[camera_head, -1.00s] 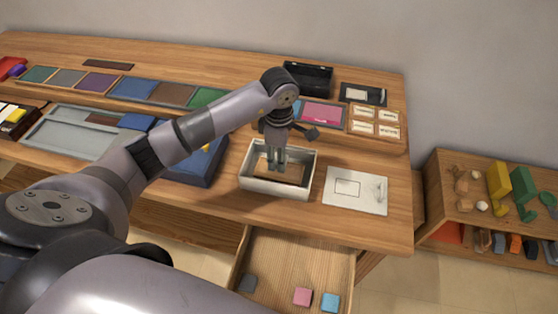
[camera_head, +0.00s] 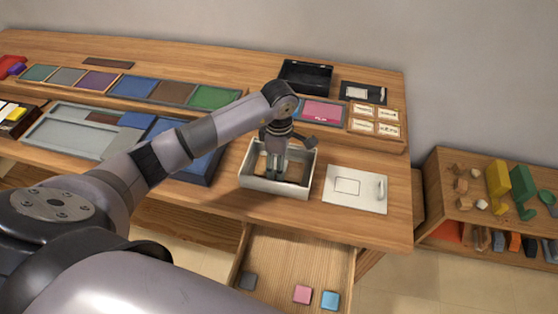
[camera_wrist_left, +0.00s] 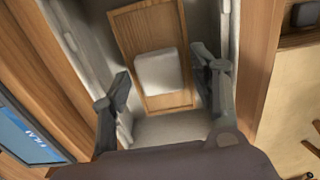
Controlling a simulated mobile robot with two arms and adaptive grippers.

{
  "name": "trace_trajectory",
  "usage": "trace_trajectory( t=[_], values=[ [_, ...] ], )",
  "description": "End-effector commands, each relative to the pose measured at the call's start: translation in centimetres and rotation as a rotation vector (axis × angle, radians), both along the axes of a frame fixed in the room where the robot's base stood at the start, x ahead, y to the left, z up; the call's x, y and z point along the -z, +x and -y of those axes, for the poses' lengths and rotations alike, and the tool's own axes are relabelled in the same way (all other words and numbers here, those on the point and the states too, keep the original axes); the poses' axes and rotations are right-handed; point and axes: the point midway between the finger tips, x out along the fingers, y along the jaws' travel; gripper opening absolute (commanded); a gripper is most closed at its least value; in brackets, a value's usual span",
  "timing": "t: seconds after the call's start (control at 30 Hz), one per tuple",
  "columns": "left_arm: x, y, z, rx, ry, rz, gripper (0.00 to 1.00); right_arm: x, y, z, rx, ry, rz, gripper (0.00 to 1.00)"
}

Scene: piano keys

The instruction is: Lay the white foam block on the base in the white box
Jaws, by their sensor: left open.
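The white box (camera_head: 309,172) stands open on the desk. A brown wooden base (camera_wrist_left: 135,32) lies inside it; part of the base shows in the head view (camera_head: 297,170). In the left wrist view the white foam block (camera_wrist_left: 160,73) appears to lie flat on the base, a little askew to its edges. My left gripper (camera_head: 274,176) points down into the box. It is open, with its fingers on either side of the block and a gap on both sides. In the head view the gripper hides the block. My right gripper does not show.
A white lidded panel with a handle (camera_head: 356,189) lies right of the box. A blue tray (camera_head: 200,168) is close on its left. A black open case (camera_head: 305,76) and a pink panel (camera_head: 322,112) stand behind. An open drawer (camera_head: 292,262) juts out below.

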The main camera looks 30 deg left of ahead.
Motion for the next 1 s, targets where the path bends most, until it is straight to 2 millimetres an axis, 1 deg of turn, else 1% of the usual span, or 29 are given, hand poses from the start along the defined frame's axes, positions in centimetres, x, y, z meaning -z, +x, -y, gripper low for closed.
trace_trajectory(
  t=[0.17,0.23,0.27,0.37,0.6,0.7,0.83,1.0],
  values=[
    [-0.1,0.0,0.0,0.000,0.000,0.000,0.56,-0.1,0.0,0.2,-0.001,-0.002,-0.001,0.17],
    [-0.5,0.0,0.0,0.000,-0.001,-0.001,0.56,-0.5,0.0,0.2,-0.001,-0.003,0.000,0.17],
    [-0.6,0.1,0.0,0.001,0.000,0.002,0.56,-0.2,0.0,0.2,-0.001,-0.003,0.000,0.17],
    [-2.0,0.2,0.0,0.001,0.001,0.006,0.56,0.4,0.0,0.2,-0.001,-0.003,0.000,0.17],
    [-7.3,0.2,0.0,0.001,0.001,0.006,0.56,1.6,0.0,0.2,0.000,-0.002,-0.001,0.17],
    [-9.2,0.2,0.0,0.001,0.001,0.006,0.56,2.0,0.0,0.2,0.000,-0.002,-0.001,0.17],
    [-11.1,0.1,0.0,0.001,0.000,0.002,0.56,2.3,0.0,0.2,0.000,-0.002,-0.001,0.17],
    [-12.2,0.0,0.0,0.000,0.000,0.000,0.56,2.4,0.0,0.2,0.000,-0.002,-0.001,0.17]
  ],
)
